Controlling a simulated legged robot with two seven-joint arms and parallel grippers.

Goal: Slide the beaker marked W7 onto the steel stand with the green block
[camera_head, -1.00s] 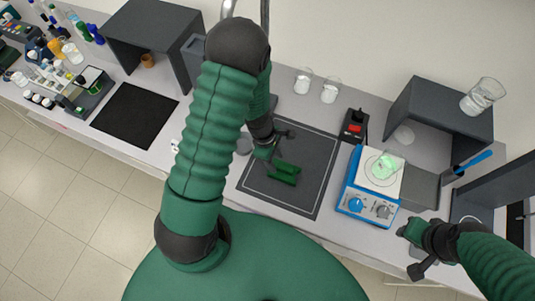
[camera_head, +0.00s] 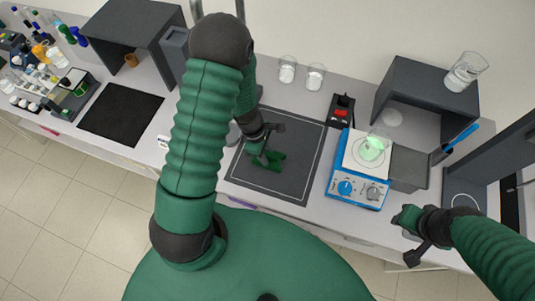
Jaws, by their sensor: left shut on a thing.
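The green block (camera_head: 277,163) lies on the dark outlined mat (camera_head: 297,182). My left gripper (camera_head: 264,160) is shut on the block, and its fingers and the block overlap in similar green. A grey round piece (camera_head: 233,134), perhaps the steel stand, shows partly from behind my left arm. Two clear beakers stand at the back, a left one (camera_head: 287,70) and a right one (camera_head: 315,77). Another beaker (camera_head: 466,71) is on top of the right shelf. No W7 mark is readable. My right gripper (camera_head: 401,216) is at the front right, apart from these things; its jaw opening is unclear.
A blue hotplate (camera_head: 358,186) right of the mat carries a vessel with glowing green liquid (camera_head: 372,149). A black device with a red display (camera_head: 341,111) stands behind it. A dark shelf (camera_head: 431,81) is at right, another (camera_head: 128,31) at left. A black pad (camera_head: 120,113) is bare.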

